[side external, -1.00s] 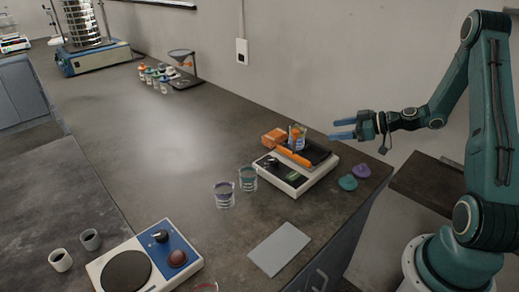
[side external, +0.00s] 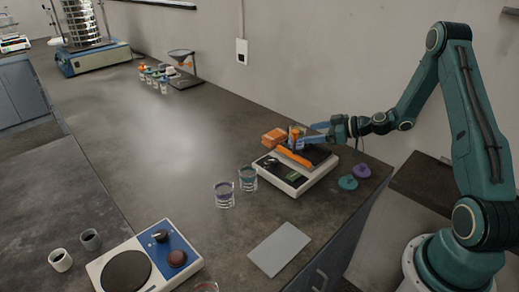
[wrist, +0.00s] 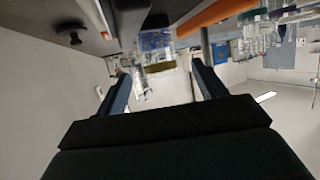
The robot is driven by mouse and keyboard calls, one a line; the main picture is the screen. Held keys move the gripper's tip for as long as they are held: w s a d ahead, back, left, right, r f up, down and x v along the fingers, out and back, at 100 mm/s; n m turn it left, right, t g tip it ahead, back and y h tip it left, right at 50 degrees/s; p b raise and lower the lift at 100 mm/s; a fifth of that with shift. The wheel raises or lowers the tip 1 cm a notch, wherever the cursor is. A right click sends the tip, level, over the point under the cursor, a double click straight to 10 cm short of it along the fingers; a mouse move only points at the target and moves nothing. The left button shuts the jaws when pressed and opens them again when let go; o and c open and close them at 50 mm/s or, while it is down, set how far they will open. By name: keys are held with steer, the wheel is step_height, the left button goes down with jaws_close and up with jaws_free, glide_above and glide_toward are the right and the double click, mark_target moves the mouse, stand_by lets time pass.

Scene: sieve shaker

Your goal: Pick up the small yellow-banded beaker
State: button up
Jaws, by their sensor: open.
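The small beaker (side external: 294,138) stands on the dark pan of the balance (side external: 305,176) in the side view, partly hidden by my fingers. In the wrist view a clear beaker with bluish contents and a yellow band (wrist: 159,68) shows between and just beyond my fingertips. My gripper (side external: 312,135) reaches in from the right, low over the pan. It also shows in the wrist view (wrist: 162,76), fingers apart with the beaker roughly centred. I cannot tell whether either finger touches it.
A purple-banded beaker (side external: 224,195) and a teal-banded beaker (side external: 248,179) stand to the left. Teal (side external: 348,182) and purple (side external: 361,171) discs lie to the right.

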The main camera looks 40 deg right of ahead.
mark_target(304, 134)
steer(key=shift+w+f, duration=0.1)
steer(key=shift+w, duration=0.15)
steer(key=shift+a, duration=0.1)
steer(key=shift+x, duration=2.6)
steer(key=shift+d, duration=0.2)
steer(key=c, duration=1.1)
